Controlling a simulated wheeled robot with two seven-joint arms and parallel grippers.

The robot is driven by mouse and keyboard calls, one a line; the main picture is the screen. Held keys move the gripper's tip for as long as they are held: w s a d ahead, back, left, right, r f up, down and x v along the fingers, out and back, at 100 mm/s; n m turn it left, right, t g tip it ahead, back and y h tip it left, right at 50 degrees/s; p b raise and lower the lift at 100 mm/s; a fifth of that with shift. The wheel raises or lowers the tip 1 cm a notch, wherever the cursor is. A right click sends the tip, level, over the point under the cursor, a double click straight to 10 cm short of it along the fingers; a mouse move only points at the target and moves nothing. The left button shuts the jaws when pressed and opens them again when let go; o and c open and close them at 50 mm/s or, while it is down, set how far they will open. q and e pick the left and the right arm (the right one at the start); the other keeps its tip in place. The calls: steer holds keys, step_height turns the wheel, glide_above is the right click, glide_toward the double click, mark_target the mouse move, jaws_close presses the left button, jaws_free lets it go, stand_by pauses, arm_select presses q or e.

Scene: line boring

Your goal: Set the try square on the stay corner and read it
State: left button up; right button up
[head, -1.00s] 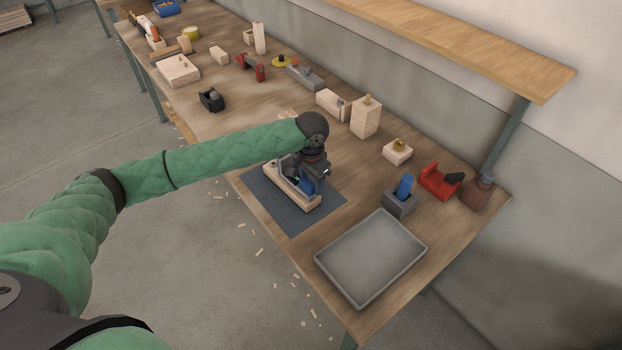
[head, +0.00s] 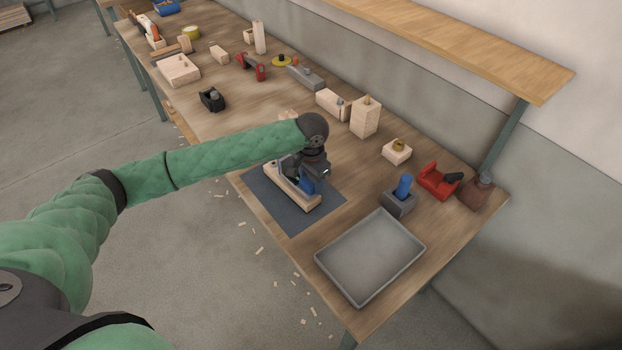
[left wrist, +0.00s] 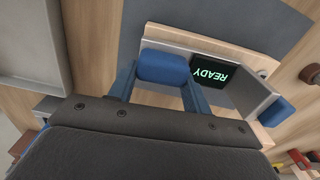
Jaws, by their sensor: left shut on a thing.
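My left gripper (head: 308,184) is low over the dark mat. In the left wrist view its blue fingers are shut on a blue grip block (left wrist: 163,68). The block joins a grey metal piece, which looks like the try square (left wrist: 232,82), with a small dark display (left wrist: 211,73) reading "READY", upside down in this view. Another blue block (left wrist: 278,112) is at its right end. The pale wooden stay (head: 283,188) lies on the mat, under and beside the square. I cannot tell whether the square touches the stay's corner. My right gripper is not in view.
The dark mat (head: 291,216) lies at the bench's front edge. A grey tray (head: 360,262) is to its right. A grey holder with a blue top (head: 398,202), a red cradle (head: 436,181) and wooden blocks (head: 365,119) stand behind. A shelf (head: 470,45) runs above the back.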

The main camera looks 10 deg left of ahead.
arm_select(q)
steer(key=shift+f, duration=0.65)
stand_by(0.8)
steer(key=o, duration=1.4)
steer(key=shift+r, duration=0.1)
step_height(320, 180, up, 5)
steer(key=p, duration=0.5)
steer(key=shift+r, duration=0.1)
steer(key=shift+r+p, duration=0.3)
steer(key=shift+r, duration=1)
